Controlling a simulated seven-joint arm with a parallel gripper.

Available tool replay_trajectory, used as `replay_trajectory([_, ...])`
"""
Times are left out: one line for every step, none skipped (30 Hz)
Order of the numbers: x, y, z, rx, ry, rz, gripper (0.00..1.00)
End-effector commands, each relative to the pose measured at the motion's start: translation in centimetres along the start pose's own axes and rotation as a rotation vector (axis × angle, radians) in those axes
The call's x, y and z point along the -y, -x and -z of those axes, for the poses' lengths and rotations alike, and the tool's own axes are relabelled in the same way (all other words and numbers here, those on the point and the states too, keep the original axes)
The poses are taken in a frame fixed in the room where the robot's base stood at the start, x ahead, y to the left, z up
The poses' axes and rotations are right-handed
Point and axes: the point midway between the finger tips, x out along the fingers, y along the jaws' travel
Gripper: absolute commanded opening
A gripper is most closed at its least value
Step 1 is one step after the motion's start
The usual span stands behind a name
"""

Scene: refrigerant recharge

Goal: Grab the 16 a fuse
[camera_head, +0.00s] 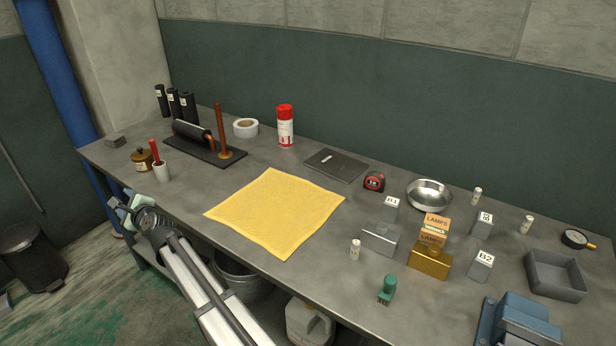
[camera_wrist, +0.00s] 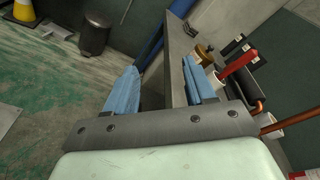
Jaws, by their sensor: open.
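Three small white cylinders with metal ends, which look like fuses, stand upright on the grey bench (camera_head: 190,192). One (camera_head: 355,249) is near the front, left of the grey metal box. One (camera_head: 477,196) is right of the steel bowl, and one (camera_head: 526,224) is farther right. Their markings are too small to read, so I cannot tell which is 16 A. My gripper (camera_head: 122,206) is at the bench's left front edge, far from all three. In the wrist view my gripper (camera_wrist: 160,82) has its blue fingers apart with nothing between them; no fuse shows there.
A yellow cloth (camera_head: 275,212) lies mid-bench. Around the fuses are a grey box (camera_head: 380,238), a brass box (camera_head: 430,262) with lamp cartons, labelled blocks (camera_head: 482,224), a bowl (camera_head: 429,194), a green-topped item (camera_head: 387,290), a tray (camera_head: 556,275) and a blue vise-like tool (camera_head: 520,325).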

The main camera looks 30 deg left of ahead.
Motion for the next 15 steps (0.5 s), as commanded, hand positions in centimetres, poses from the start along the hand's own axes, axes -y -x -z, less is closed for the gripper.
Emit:
replay_trajectory([2.8,0.2,0.2,-0.003,0.029,0.022,0.54])
replay_trajectory([4.2,0.5,0.5,-0.006,0.051,0.03,0.54])
replay_trajectory([5.9,0.9,1.1,-0.013,0.082,0.037,0.54])
replay_trajectory([7.1,1.2,1.5,-0.018,0.105,0.04,0.54])
replay_trajectory([8.3,1.6,2.1,-0.024,0.129,0.044,0.54])
replay_trajectory([9.8,2.1,2.9,-0.034,0.163,0.046,0.54])
replay_trajectory([11.0,2.6,3.7,-0.043,0.189,0.048,0.54])
replay_trajectory([12.2,3.1,4.5,-0.053,0.217,0.047,0.54])
replay_trajectory([13.8,3.8,5.6,-0.067,0.255,0.046,0.54])
replay_trajectory([14.9,4.4,6.5,-0.078,0.285,0.043,0.54])
replay_trajectory([16.1,5.1,7.5,-0.09,0.315,0.041,0.54])
replay_trajectory([17.6,6.0,8.8,-0.106,0.355,0.035,0.54])
replay_trajectory([18.7,6.7,9.8,-0.119,0.386,0.03,0.54])
replay_trajectory([19.8,7.5,10.9,-0.133,0.416,0.023,0.54])
replay_trajectory([21.1,8.5,12.2,-0.15,0.455,0.014,0.54])
